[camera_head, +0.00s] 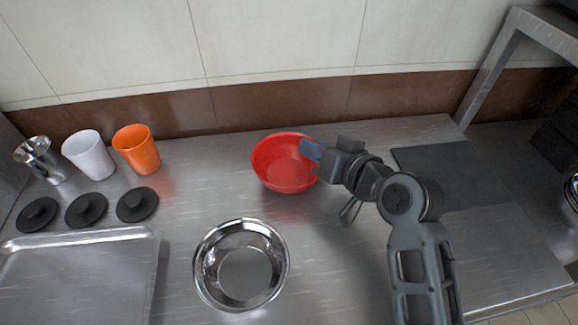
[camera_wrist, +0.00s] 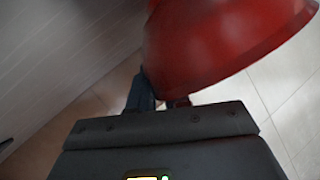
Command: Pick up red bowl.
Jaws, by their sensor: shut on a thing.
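The red bowl (camera_head: 283,165) is upright at the back middle of the steel counter in the head view. My gripper (camera_head: 312,152) reaches in from the right and is shut on the bowl's right rim. The wrist view shows the bowl's red outer side (camera_wrist: 220,40) large at the top, with my gripper's fingers (camera_wrist: 160,95) at its lower edge. The head view does not clearly show whether the bowl rests on the counter or is slightly raised. The far fingertip is partly hidden by the bowl.
A steel bowl (camera_head: 241,265) stands in front of the red bowl. Steel, white (camera_head: 89,154) and orange (camera_head: 137,149) cups, several black lids (camera_head: 86,209) and a metal tray (camera_head: 78,280) are at left. A dark board (camera_head: 450,176) lies at right. The tiled wall is close behind.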

